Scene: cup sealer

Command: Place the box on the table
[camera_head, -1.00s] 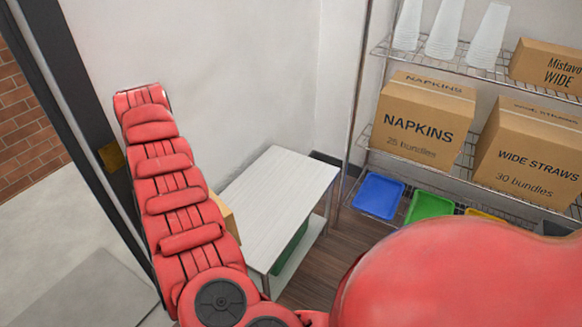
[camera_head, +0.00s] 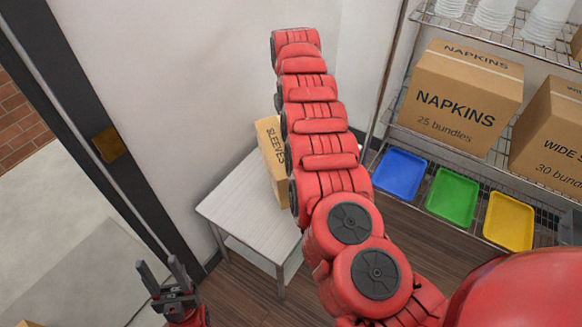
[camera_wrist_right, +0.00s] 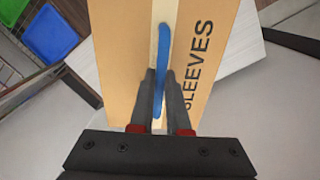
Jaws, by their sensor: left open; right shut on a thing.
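A cardboard box marked SLEEVES (camera_head: 271,160) shows beside my right arm in the head view, over the white table (camera_head: 232,207). Whether its underside touches the tabletop is hidden. In the right wrist view, the box (camera_wrist_right: 118,45) fills the middle, with a blue strip (camera_wrist_right: 163,50) on its face. My right gripper (camera_wrist_right: 160,78) is shut there at the strip, holding the box. In the head view my right arm hides this gripper. My left gripper (camera_head: 172,270) is open and empty at the lower left, apart from the table.
A wire shelf at the right holds a NAPKINS box (camera_head: 458,95), a WIDE STRAWS box (camera_head: 552,130) and stacked cups. Blue (camera_head: 400,173), green (camera_head: 452,197) and yellow (camera_head: 509,220) trays sit lower. A dark door frame (camera_head: 100,140) stands left. The table's left part is bare.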

